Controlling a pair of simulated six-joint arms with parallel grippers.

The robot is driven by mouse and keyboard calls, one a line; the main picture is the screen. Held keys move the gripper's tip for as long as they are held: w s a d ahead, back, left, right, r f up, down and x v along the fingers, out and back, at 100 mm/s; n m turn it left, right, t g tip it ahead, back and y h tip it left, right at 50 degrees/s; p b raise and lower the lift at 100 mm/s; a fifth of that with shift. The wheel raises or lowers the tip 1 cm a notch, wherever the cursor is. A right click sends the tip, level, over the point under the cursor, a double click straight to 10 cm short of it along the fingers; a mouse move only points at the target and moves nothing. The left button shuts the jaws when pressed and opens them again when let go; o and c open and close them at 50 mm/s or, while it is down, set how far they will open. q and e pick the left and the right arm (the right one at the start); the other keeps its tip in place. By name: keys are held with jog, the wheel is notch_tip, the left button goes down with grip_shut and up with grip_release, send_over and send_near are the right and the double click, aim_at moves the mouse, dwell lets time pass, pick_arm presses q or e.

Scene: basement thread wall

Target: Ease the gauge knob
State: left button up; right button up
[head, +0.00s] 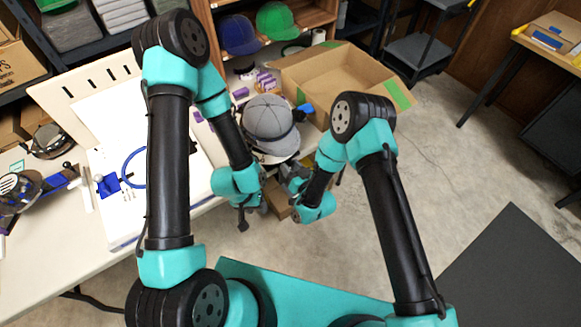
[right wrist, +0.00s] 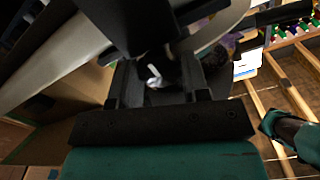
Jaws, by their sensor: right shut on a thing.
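In the right wrist view, the two dark fingers of my right gripper (right wrist: 158,82) close on a small dark knob (right wrist: 154,73) with a white mark, which seems to be the gauge knob. Most of it is hidden by the fingers and shadow. In the head view, my right gripper (head: 295,183) is low in the middle, just below a grey cap (head: 269,118) at the bench edge. The knob cannot be made out there. My left gripper (head: 243,215) hangs to the left of it, small and dark; its finger opening cannot be made out.
An open cardboard box (head: 335,78) stands behind the cap. The white bench (head: 60,250) on the left holds a blue hoop (head: 128,168) and tools. Blue and green caps sit on the shelf behind. The concrete floor (head: 440,180) at right is mostly clear.

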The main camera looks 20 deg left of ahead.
jog(key=shift+c, duration=1.2)
jog(key=shift+n, duration=0.4)
jog(key=n, duration=0.8)
jog(key=shift+s+a+n, duration=0.1)
jog(key=shift+n, duration=4.1)
